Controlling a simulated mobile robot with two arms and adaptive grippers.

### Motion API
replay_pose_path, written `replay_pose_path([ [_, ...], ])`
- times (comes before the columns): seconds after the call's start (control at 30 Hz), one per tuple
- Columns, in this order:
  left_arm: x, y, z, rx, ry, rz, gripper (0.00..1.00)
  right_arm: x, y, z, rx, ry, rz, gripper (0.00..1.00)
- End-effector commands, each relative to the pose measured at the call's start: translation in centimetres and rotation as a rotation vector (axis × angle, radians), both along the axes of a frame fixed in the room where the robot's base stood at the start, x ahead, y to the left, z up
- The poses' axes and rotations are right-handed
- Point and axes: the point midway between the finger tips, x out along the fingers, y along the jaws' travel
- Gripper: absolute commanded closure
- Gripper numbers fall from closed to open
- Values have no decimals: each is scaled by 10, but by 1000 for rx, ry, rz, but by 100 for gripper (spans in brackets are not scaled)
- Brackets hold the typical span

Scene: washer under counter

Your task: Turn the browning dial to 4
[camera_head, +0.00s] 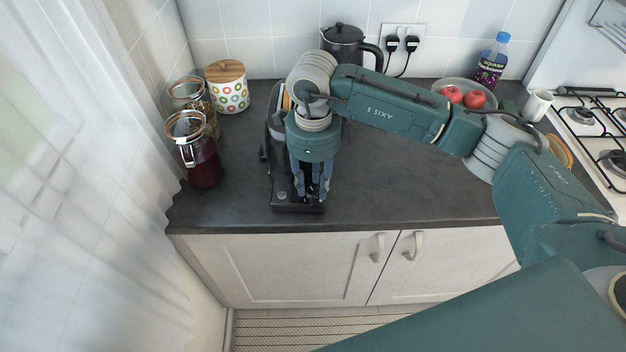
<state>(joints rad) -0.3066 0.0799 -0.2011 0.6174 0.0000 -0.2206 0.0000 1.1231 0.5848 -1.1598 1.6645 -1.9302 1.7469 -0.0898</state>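A dark toaster (271,165) stands on the counter, its long side running away from me, with a slice of bread showing in its top. A small round light-grey knob (282,195), which may be the browning dial, shows on its near end; its numbers are too small to read. My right gripper (312,197) points down over the near end of the toaster, just right of this knob. Its fingers overlap the toaster, so I cannot tell contact or how far they are apart. My wrist hides much of the toaster. My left gripper is not in view.
Glass jars (204,165) and a dotted canister (228,90) stand left of the toaster. A black kettle (342,43) is behind it. A bowl of apples (463,97), a bottle (492,62) and a hob (590,130) are right. The counter (410,190) right of the toaster is bare.

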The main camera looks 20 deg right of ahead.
Motion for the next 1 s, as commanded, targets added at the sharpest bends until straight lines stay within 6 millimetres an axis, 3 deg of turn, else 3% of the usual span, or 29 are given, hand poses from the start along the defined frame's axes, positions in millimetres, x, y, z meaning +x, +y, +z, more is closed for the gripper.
replay_pose_path([
  [0.2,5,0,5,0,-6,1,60,0,0,-13,1,0,2,69],
  [0.43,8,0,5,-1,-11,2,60,0,1,-14,1,0,2,69],
  [0.6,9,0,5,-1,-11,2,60,0,1,-14,1,0,2,100],
  [0.77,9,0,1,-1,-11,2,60,0,1,-15,0,-1,-12,100],
  [1.0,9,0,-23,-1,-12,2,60,1,0,-17,2,-3,-203,100],
])
